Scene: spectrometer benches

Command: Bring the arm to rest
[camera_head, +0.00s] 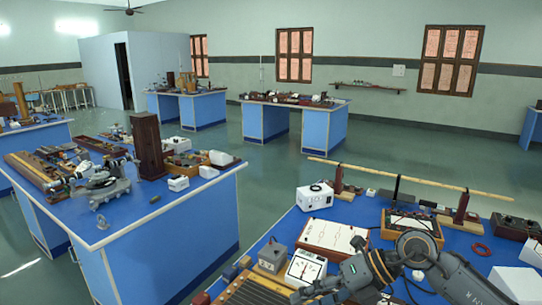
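My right arm comes in from the lower right, over the near right bench (262,243). Its gripper (312,289) is low at the bottom edge, close to a white-faced meter (303,270). The fingers are small, dark and partly cut off, so I cannot tell whether they are open or shut, or whether they touch anything. My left gripper is not in view.
Around the arm stand a white box (315,196), a panel board (331,238) and a long wooden rod on stands (400,179). A grey spectrometer (103,190) stands on the left bench (185,203). Open floor (262,180) lies between the benches.

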